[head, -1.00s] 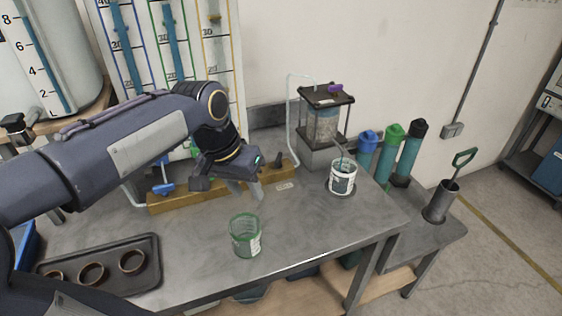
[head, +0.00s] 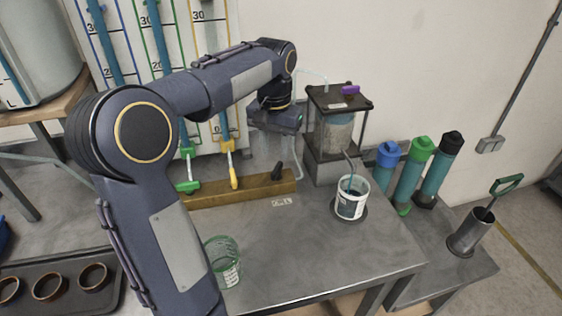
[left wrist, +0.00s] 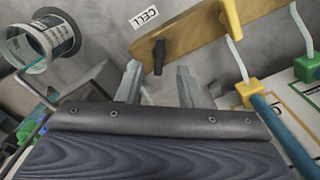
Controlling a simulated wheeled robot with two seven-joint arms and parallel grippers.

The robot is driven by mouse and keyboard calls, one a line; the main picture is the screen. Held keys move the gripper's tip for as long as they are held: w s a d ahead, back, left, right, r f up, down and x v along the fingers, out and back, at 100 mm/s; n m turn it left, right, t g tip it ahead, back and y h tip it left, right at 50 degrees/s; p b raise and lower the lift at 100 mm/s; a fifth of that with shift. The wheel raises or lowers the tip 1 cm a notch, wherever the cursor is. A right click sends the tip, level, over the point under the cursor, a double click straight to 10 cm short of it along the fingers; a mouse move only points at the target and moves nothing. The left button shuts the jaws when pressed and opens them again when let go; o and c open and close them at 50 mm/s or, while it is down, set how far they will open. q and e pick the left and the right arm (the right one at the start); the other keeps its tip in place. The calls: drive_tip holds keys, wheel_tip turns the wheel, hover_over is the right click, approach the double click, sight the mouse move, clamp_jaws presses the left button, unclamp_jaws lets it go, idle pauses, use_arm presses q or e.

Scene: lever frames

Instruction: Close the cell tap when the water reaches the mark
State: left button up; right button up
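The cell tap (head: 278,170) is a small black lever at the right end of a wooden bar, above a label reading CELL (left wrist: 145,17). In the left wrist view the black lever (left wrist: 159,57) shows between and beyond my left fingertips. My left gripper (left wrist: 158,80) is open and empty. In the head view the left gripper (head: 272,146) hangs over the bar by the tap. The clear cell (head: 335,135) holds sandy material, and a bent tube leads from it into a white-labelled beaker (head: 350,203) with dark liquid. I cannot make out the level against a mark.
Green (head: 188,187) and yellow (head: 233,180) tap levers stand further left on the wooden bar (head: 215,193). A green-rimmed cup (head: 224,262) stands at the table front, partly behind my arm. A tray of rings (head: 60,300) lies front left. Coloured-capped cylinders stand right.

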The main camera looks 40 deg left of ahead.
sight(275, 170)
use_arm(q)
wheel_tip(275, 170, down, 6)
drive_tip(key=shift+f+b, duration=0.1)
drive_tip(key=shift+b, duration=0.2)
drive_tip(key=shift+c, duration=0.4)
clamp_jaws()
